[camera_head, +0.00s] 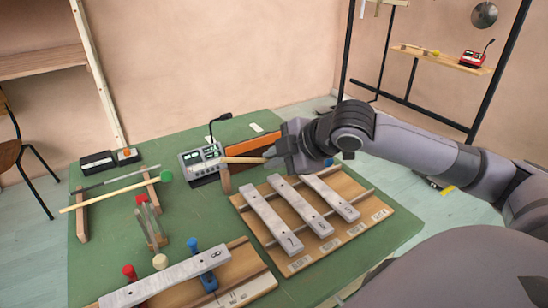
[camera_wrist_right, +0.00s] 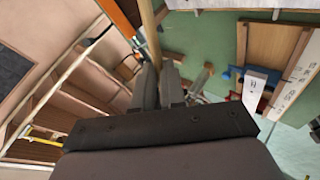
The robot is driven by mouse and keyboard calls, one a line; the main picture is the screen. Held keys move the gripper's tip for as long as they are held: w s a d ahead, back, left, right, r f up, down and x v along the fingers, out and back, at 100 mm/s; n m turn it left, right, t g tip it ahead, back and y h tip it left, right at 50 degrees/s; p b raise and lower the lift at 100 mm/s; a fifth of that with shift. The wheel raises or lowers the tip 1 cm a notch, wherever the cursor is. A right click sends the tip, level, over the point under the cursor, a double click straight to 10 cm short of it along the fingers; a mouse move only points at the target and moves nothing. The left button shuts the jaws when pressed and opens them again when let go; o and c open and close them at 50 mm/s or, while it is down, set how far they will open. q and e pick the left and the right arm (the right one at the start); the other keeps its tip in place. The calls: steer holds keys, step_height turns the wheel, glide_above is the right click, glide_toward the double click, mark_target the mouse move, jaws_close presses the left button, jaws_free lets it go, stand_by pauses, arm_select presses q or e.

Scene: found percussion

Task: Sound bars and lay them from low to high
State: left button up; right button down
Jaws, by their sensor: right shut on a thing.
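Three grey metal bars, the left (camera_head: 272,218), middle (camera_head: 300,205) and right (camera_head: 331,197), lie side by side across a wooden rack (camera_head: 240,203). A fourth bar (camera_head: 165,280) lies on a wooden stand (camera_head: 262,284) at the front, with red and blue fittings beside it. My right gripper (camera_head: 272,153) is shut on a wooden stick (camera_head: 243,160), above the table behind the rack. The stick also shows in the right wrist view (camera_wrist_right: 151,35). My left gripper is not in view.
A meter with a gooseneck microphone (camera_head: 201,159) stands behind the rack, near an orange panel (camera_head: 240,134). A green-headed mallet (camera_head: 120,191) lies on supports at left. Green table (camera_head: 195,220) shows between the stands.

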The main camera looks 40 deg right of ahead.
step_height(320, 180, down, 5)
steer(key=d+y+b, duration=0.1)
steer(key=d+b, duration=0.1)
steer(key=b, duration=0.2)
step_height(320, 180, up, 6)
steer(key=p, duration=0.8)
steer(key=shift+a+r+m, duration=0.15)
steer(key=shift+a+m, duration=0.1)
steer(key=shift+m, duration=0.15)
steer(key=shift+s, duration=0.1)
stand_by(1.1)
